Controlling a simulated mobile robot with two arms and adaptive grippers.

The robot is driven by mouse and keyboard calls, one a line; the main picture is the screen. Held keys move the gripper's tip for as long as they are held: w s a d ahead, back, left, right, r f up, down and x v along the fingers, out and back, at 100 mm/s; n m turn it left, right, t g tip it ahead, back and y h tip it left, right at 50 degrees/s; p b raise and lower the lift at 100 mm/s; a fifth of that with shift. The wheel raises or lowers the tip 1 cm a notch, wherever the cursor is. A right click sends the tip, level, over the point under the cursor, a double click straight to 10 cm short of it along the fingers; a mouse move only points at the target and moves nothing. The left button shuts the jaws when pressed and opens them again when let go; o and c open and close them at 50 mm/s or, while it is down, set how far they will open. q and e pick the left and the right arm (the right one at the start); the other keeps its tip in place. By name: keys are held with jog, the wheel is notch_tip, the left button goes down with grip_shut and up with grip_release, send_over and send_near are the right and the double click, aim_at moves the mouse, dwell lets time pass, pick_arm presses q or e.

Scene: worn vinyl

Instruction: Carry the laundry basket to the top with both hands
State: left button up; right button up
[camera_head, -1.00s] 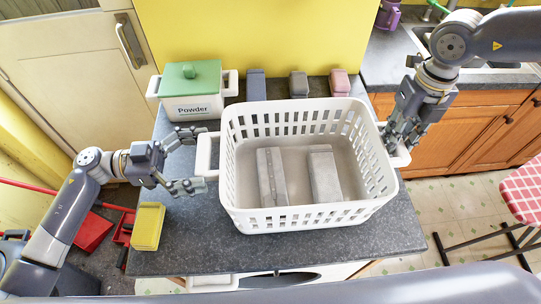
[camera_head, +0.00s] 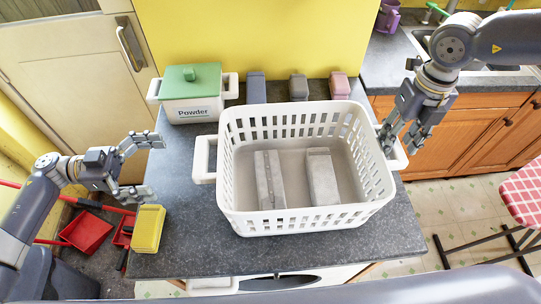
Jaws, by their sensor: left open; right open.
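The white laundry basket (camera_head: 310,226) stands upright on the dark grey countertop (camera_head: 185,225). Two grey box-like items (camera_head: 270,180) lie inside it. Its left handle (camera_head: 204,159) is clear and its right handle (camera_head: 399,158) juts out on the other side. My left gripper (camera_head: 156,168) is open and empty, left of the left handle and apart from it, near the counter's left edge. My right gripper (camera_head: 392,146) is open at the right handle, fingers pointing down over it. Whether it touches the handle I cannot tell.
A white powder box (camera_head: 192,110) with a green lid stands at the back left. Several small containers (camera_head: 299,87) line the wall. A yellow sponge-like block (camera_head: 148,229) sits at the counter's left edge. A checkered ironing board (camera_head: 523,190) stands at the right.

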pick_arm(q)
jog(key=shift+a, duration=1)
pick_arm(e)
jog(key=o, duration=0.8)
jog(key=shift+c, duration=0.2)
jog(key=shift+r, duration=0.1)
notch_tip(320, 180, up, 12)
